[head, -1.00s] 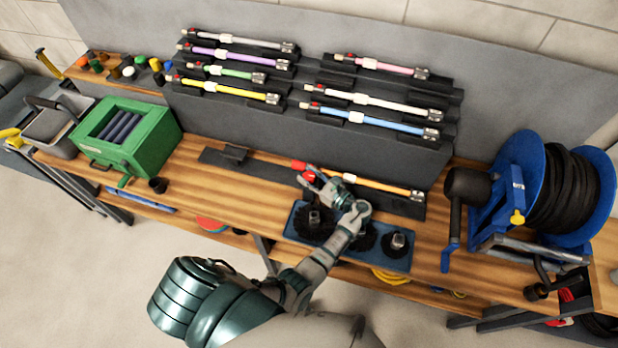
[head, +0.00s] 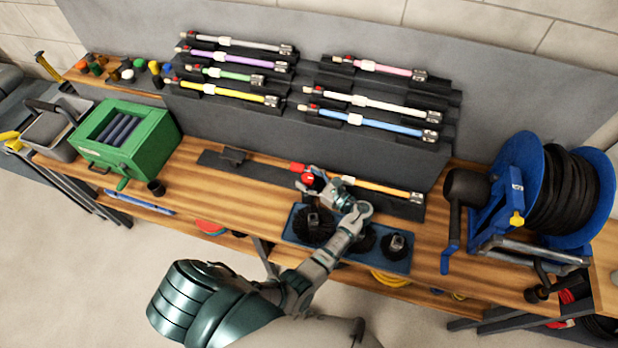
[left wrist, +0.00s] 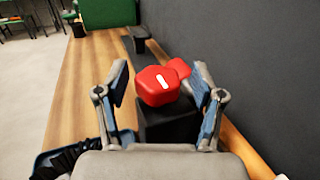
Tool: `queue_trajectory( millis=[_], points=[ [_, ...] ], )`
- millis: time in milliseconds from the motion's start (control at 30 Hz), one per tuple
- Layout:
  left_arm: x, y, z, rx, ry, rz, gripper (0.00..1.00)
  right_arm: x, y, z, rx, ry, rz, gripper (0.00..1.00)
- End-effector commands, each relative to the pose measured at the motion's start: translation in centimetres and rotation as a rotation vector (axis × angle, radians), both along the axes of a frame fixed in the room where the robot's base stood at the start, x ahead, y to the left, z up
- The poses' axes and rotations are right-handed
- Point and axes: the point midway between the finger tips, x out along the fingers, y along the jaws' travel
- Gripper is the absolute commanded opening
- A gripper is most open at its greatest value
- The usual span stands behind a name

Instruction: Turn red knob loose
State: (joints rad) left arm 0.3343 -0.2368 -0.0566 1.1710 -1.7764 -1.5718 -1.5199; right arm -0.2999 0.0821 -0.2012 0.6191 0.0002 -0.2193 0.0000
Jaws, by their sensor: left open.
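The red knob (left wrist: 157,86) has a white mark on top and sits above a black block, between the two open fingers of my left gripper (left wrist: 158,92) in the left wrist view. Neither finger clearly touches it. A second red part (left wrist: 181,68) shows just behind it. In the head view the knob (head: 307,178) is at the left end of the orange rod (head: 375,187), which lies in a dark holder on the bench. My left gripper (head: 311,181) is over it there and partly hides it. My right gripper is not in view.
A blue tray (head: 379,262) with black round brushes lies under my left forearm. Coloured rods rest on the dark rack behind. A blue hose reel (head: 522,185) stands at the right, a green box (head: 152,135) at the left.

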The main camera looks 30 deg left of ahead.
Motion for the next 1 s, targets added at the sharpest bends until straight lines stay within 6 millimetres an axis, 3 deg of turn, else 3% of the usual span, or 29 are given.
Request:
queue_trajectory(
  millis=[500,1000],
  points=[
    [-0.8,-7.2,-0.1,0.000,0.001,-0.002,0.68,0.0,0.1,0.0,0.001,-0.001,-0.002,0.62],
    [-0.9,-7.5,-0.1,0.000,0.001,-0.001,0.68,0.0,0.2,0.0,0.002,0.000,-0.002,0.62]
  ],
)
